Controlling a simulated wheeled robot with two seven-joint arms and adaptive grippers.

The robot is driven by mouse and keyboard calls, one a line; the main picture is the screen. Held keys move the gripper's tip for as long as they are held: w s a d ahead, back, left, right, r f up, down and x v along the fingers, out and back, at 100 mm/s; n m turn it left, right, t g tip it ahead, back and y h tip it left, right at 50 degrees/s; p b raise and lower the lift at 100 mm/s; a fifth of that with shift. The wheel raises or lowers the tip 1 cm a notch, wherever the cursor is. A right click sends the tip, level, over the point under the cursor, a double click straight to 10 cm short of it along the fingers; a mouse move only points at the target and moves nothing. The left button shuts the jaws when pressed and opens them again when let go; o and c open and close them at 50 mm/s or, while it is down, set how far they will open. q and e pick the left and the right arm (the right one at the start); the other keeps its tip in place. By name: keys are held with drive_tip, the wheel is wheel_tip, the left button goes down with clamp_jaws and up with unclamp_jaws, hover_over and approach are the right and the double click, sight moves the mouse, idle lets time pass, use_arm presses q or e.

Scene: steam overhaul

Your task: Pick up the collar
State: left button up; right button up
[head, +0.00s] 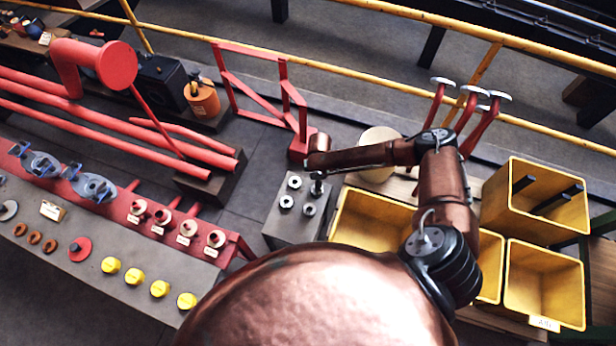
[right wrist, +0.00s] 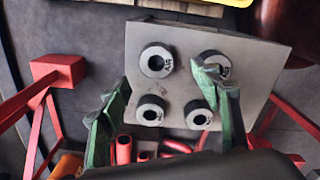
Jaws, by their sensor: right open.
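Several grey ring-shaped collars stand on a grey block (head: 285,229); in the head view one collar (head: 286,202) is at the block's left and another (head: 308,209) at its front. My right gripper (head: 318,184) is over the block's right part and hides part of what is beneath. In the right wrist view the gripper (right wrist: 163,75) is open, its green fingers apart with nothing held. The upper left collar (right wrist: 156,60) and lower left collar (right wrist: 151,110) show between the fingers. The right finger overlaps the upper right collar (right wrist: 212,65). My left gripper is not in view.
Yellow bins (head: 540,285) stand right of the block, partly behind my arm. A red frame (head: 250,92) stands beyond it. A grey bench (head: 70,265) with rings and yellow caps (head: 160,289) lies to the left. Bare floor separates block and bench.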

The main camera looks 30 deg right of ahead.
wheel_tip(320, 180, down, 2)
drive_tip(key=shift+s+f+b, duration=0.1)
drive_tip(key=shift+f+b, duration=0.05)
drive_tip(key=shift+b, duration=0.3)
drive_tip(key=f, duration=0.1)
drive_tip(key=f+b, duration=0.1)
drive_tip(key=f, duration=0.3)
drive_tip(key=shift+w+d+f+b, duration=0.15)
drive_tip(key=shift+w+d+b, duration=0.05)
drive_tip(key=shift+w+b, duration=0.15)
drive_tip(key=shift+s, duration=0.1)
drive_tip(key=shift+c, duration=0.5)
clamp_jaws()
